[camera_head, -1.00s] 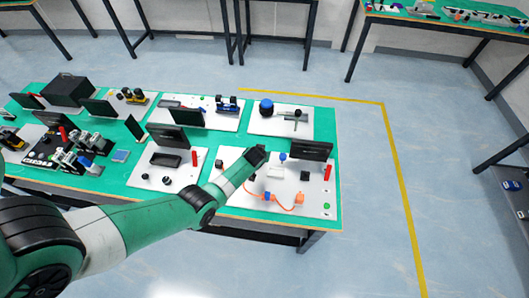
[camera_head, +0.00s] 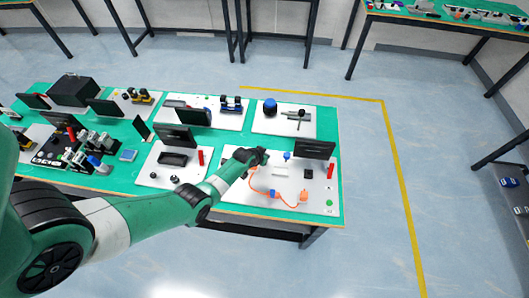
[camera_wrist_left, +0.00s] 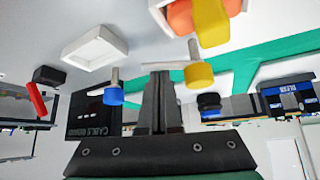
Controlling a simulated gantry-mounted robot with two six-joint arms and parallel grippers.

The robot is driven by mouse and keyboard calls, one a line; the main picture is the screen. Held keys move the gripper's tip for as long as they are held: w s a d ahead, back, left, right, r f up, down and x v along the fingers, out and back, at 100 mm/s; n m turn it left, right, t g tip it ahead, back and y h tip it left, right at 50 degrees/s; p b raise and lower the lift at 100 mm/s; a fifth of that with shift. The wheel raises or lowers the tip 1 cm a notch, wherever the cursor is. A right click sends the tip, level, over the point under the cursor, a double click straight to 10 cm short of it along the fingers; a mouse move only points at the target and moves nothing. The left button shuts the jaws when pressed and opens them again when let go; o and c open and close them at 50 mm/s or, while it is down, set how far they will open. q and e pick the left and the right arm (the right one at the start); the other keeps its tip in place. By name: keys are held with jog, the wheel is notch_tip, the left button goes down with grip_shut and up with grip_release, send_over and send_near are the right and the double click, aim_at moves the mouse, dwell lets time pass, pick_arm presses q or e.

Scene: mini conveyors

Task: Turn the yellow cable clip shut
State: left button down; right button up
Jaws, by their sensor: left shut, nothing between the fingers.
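A yellow lever-like piece (camera_wrist_left: 210,22), which looks like the yellow cable clip, sits over an orange part in a white holder at the top of the left wrist view, partly cut off. A separate yellow knob (camera_wrist_left: 199,75) on a thin post is just right of my fingertips in that view. My left gripper (camera_wrist_left: 160,78) is shut and empty, apart from the yellow lever. In the head view my left gripper (camera_head: 264,156) is over the white cable board (camera_head: 235,198), near its back left; the yellow clip cannot be made out there. My right gripper is not in view.
An orange cable (camera_head: 262,190) runs to a blue clip (camera_head: 272,194) and an orange block (camera_head: 303,197). A blue knob (camera_wrist_left: 113,95), a white block (camera_wrist_left: 95,48) and a dark screen (camera_head: 315,149) stand nearby.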

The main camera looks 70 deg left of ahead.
pick_arm(q)
jog(key=shift+s+d, duration=0.25)
jog(key=shift+s, duration=0.15)
jog(key=shift+s+d+p, duration=0.2)
jog(key=shift+s+p, duration=0.3)
jog(key=shift+s, duration=0.85)
jog(key=shift+s+a, duration=0.1)
jog(key=shift+s, duration=0.1)
jog(key=shift+f, duration=0.1)
